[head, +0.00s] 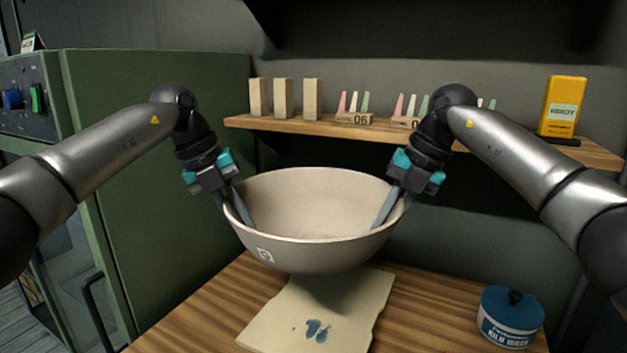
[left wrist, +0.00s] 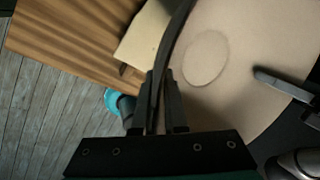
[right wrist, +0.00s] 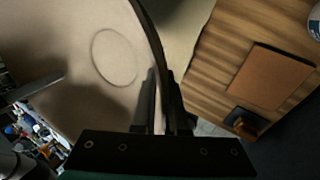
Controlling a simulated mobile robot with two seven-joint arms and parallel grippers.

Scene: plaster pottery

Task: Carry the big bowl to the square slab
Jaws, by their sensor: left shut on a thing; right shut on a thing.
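The big bowl (head: 315,250) is cream, wide and roughly level in the head view. It is held above the table, over a pale sheet (head: 285,310) with blue marks. My left gripper (head: 240,210) is shut on the bowl's left rim, and my right gripper (head: 390,205) is shut on its right rim. The bowl's inside, with a round ring at its bottom, shows in the left wrist view (left wrist: 225,25) and the right wrist view (right wrist: 75,90). A flat brown square slab (right wrist: 272,77) lies on the table in the right wrist view; I cannot make it out in the head view.
A blue lidded jar (head: 510,318) stands at the table's right. Behind the bowl, a wooden shelf (head: 235,121) holds blocks, colored cones and a yellow container (head: 562,105). A green cabinet (head: 160,200) stands left. A dark object with a brown top (right wrist: 246,122) sits near the slab.

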